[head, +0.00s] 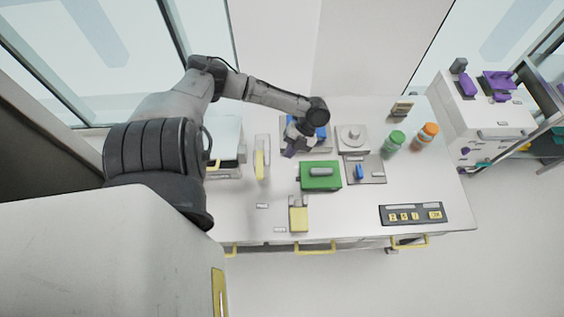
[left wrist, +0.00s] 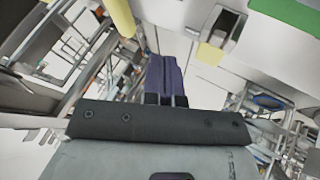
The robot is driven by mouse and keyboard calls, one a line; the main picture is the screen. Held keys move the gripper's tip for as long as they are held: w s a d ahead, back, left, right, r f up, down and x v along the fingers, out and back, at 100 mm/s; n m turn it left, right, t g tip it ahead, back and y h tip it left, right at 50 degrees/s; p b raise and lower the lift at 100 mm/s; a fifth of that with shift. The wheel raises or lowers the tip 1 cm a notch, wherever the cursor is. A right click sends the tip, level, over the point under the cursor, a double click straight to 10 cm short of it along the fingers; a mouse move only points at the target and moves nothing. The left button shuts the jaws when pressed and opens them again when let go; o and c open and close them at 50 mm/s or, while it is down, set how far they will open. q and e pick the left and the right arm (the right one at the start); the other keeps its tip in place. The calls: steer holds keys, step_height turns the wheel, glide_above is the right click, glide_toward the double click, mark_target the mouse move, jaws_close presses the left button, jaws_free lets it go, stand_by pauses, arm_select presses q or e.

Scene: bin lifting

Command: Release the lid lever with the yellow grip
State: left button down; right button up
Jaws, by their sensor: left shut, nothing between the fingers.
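Two things with yellow parts stand at the left of the worktop, and I cannot tell which one is the lid lever. One is a white upright piece with a yellow grip (head: 260,164); its yellow bar also shows in the left wrist view (left wrist: 121,17). The other is a yellow block on a grey mount (head: 298,218), also in the left wrist view (left wrist: 210,54). My left gripper (head: 289,152) has purple fingers, shut and empty (left wrist: 165,75), above the table behind the green box. It is apart from both yellow parts. My right gripper is not in view.
A green box (head: 320,180) lies right of the yellow grip. A pale lidded box (head: 225,135) is at its left. A white scale-like device (head: 352,140), a green-capped bottle (head: 393,143) and an orange-capped bottle (head: 425,137) stand behind right. A dark panel (head: 412,218) lies front right.

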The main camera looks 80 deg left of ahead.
arm_select(q)
steer(key=shift+v, duration=1.65)
